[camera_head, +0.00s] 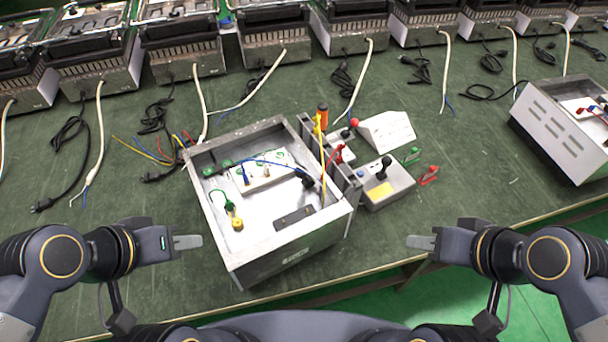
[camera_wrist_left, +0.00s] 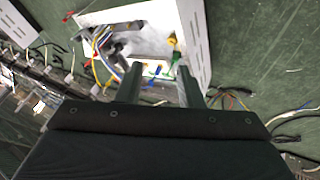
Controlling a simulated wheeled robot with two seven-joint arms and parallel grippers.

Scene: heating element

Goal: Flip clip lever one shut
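An open grey metal box (camera_head: 327,224) stands on the green table in front of me. Inside it is a white terminal block (camera_head: 278,182) with coloured wires and small green, blue and black parts. I cannot tell which small part is clip lever one. The box also shows in the left wrist view (camera_wrist_left: 196,45), beyond the fingers. My left gripper (camera_head: 188,242) is outside the box, left of its front corner; the wrist view shows its two fingers (camera_wrist_left: 160,88) apart and empty. My right gripper (camera_head: 420,242) is right of the box, touching nothing; its finger gap is not clear.
A grey control box with a black knob (camera_head: 388,184) and a white sloped block (camera_head: 386,130) stand right of the box. Red and green clips (camera_head: 428,175) lie beside them. Another box (camera_head: 560,130) is far right. Heater units (camera_head: 186,62) and cables line the back.

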